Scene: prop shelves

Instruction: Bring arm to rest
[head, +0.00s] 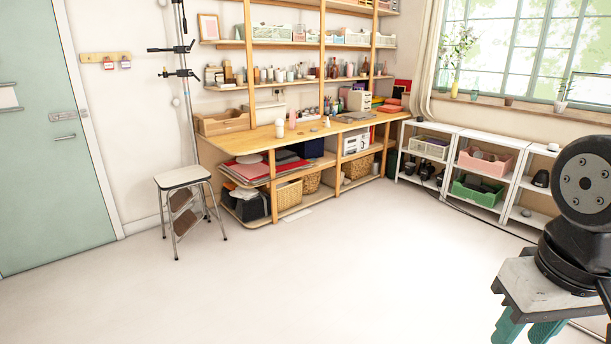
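My gripper (527,332) shows at the lower right edge of the head view. It looks like a grey body below a dark round arm joint, with two teal fingers pointing down. The lower ends of the fingers are cut off by the picture's bottom edge. I cannot tell how far apart the tips are or whether anything is between them. Most of the rest of my arm is outside the picture.
A wooden workbench (258,139) with shelves stands at the back wall. Low white shelves (512,175) with bins stand under the window. A step stool (182,178) stands near the teal door (40,140). The pale floor (300,280) in front is clear.

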